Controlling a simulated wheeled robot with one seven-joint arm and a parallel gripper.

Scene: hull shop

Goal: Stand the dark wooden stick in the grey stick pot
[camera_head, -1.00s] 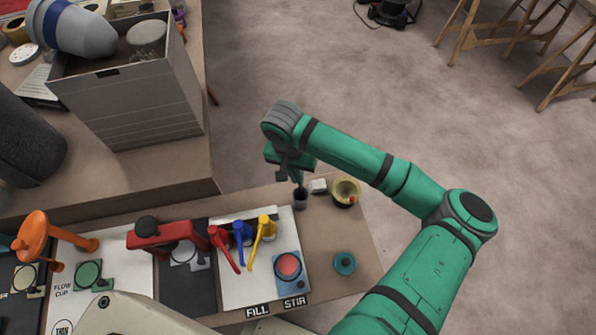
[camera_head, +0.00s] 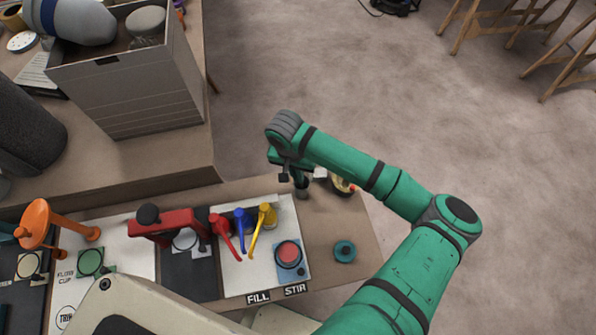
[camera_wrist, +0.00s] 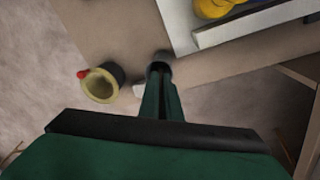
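The grey stick pot (camera_head: 302,192) stands on the bench beside the right end of the white panel. It also shows in the wrist view (camera_wrist: 158,62), just beyond my fingertips. My gripper (camera_head: 298,177) points down directly over the pot, its tips at or close to the rim. In the wrist view my fingers (camera_wrist: 161,92) are close together with a narrow dark strip between them, which looks like the dark wooden stick (camera_wrist: 161,76). The fingers hide most of the stick, and I cannot tell how far it reaches into the pot.
A yellowish bowl (camera_wrist: 103,84) with a red knob and a small white block (camera_head: 320,173) stand close beside the pot. Blue and yellow levers (camera_head: 262,225), a red button (camera_head: 289,254) and a teal knob (camera_head: 345,251) are nearer. A large grey box (camera_head: 135,90) stands at left.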

